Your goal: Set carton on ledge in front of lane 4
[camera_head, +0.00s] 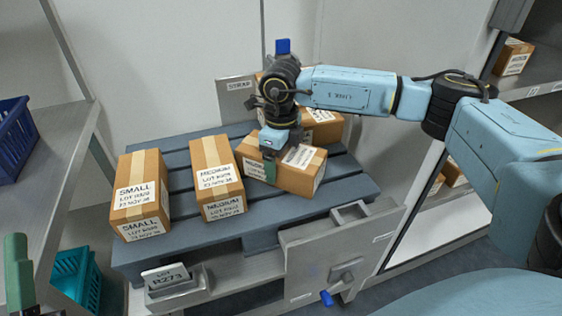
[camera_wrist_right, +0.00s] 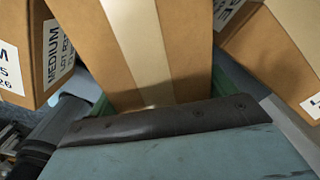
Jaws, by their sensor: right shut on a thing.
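My right gripper (camera_head: 272,158) is shut on a brown carton (camera_head: 309,175) with a tape strip and white labels, on the right part of a blue-grey slatted pallet. In the right wrist view this carton (camera_wrist_right: 138,45) fills the middle, between the green fingers. I cannot tell whether it is lifted. A medium carton (camera_head: 215,172) and a small carton (camera_head: 140,190) stand to its left on the pallet; another carton (camera_head: 322,128) is behind it. One green finger of my left gripper (camera_head: 18,270) shows at the lower left edge. Neither lane 4 nor its ledge can be made out.
The pallet (camera_head: 262,212) has bare slats in front of the cartons. A lot sign reading R273 (camera_head: 166,275) and a metal panel with a handle (camera_head: 335,250) stand at its front. Shelves with cartons (camera_head: 513,57) are at right; blue (camera_head: 14,140) and teal (camera_head: 75,277) crates at left.

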